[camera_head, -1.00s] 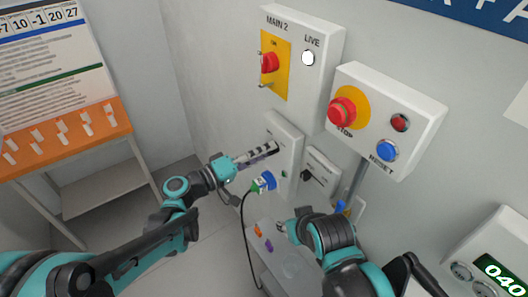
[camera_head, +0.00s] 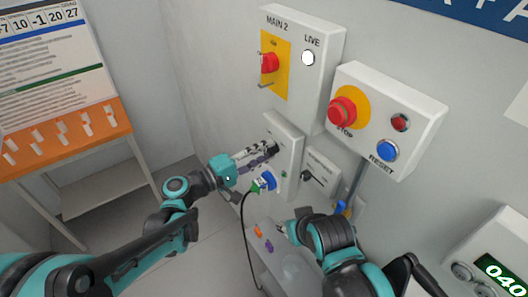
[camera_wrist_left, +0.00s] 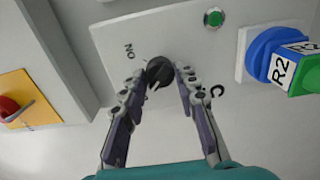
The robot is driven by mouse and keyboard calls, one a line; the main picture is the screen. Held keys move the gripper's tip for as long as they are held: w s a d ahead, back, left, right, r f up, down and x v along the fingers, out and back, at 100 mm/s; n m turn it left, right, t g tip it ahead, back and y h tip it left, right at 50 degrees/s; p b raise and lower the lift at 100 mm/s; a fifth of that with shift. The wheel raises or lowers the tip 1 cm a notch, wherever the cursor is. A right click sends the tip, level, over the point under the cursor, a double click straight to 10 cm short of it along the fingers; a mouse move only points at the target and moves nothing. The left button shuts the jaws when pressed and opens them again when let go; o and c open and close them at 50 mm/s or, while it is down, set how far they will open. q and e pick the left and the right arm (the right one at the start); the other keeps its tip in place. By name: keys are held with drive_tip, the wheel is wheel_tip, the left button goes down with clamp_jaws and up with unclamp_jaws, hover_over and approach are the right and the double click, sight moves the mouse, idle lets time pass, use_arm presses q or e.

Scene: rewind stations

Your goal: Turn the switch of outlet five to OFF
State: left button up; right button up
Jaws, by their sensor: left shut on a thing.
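A white outlet box (camera_head: 291,150) hangs on the wall below the MAIN 2 box. Its black rotary switch (camera_wrist_left: 159,70) shows in the left wrist view, with ON printed to its left and a partly hidden letter to its right. My left gripper (camera_wrist_left: 160,77) has one finger on each side of the switch and is shut on it. The outlet's number is not readable. My right gripper (camera_head: 284,228) is low in the middle, its fingers too small to judge.
A green plug (camera_wrist_left: 303,75) marked R2 sits in the blue socket (camera_wrist_left: 262,55) beside the switch. A green light (camera_wrist_left: 213,18) is close by. The plug's black cable (camera_head: 245,225) hangs down. The stop box (camera_head: 420,120) and MAIN 2 box (camera_head: 325,75) stick out above.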

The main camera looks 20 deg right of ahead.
use_arm(q)
drive_tip(key=o, duration=1.2)
drive_tip(key=shift+c, duration=0.2)
drive_tip(key=shift+a, duration=0.15)
drive_tip(key=v, duration=1.1)
drive_tip(key=shift+s+a, duration=0.15)
drive_tip(key=shift+a, duration=0.25)
